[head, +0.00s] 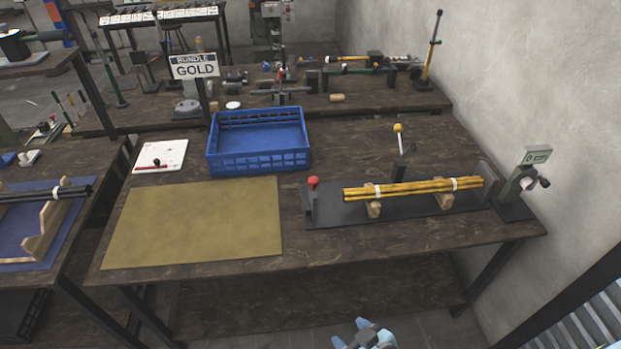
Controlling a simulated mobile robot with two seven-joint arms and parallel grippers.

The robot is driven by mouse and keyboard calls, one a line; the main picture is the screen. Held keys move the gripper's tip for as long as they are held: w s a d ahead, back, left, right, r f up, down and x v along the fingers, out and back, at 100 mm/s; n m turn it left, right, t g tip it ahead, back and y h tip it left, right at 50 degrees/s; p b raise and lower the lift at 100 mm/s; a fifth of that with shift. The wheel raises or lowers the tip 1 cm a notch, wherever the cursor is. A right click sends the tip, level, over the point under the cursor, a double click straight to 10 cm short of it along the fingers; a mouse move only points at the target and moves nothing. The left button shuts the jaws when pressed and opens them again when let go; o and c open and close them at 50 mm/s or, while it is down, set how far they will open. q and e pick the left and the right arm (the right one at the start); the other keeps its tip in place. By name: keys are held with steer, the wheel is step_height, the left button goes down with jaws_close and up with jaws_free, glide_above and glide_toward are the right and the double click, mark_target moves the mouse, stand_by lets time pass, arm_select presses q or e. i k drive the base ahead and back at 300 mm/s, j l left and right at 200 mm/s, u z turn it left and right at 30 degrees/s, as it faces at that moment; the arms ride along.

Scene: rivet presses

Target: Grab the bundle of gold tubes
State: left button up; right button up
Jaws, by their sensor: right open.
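The bundle of gold tubes (415,188) lies level across two wooden cradle blocks (443,201) on a dark base plate (335,214), at the right of the wooden table. Two white bands wrap the bundle. Its right end is close to a grey upright plate (487,172). My right gripper (352,331) shows at the bottom edge, open and empty, in front of the table and well apart from the tubes. Most of it is cut off by the frame. My left gripper is not in view.
An empty blue crate (259,161) stands behind a bare tan mat (192,222). A "BUNDLE GOLD" sign (195,66) stands behind.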

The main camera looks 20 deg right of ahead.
mark_target(353, 195)
steer(key=z, duration=1.4)
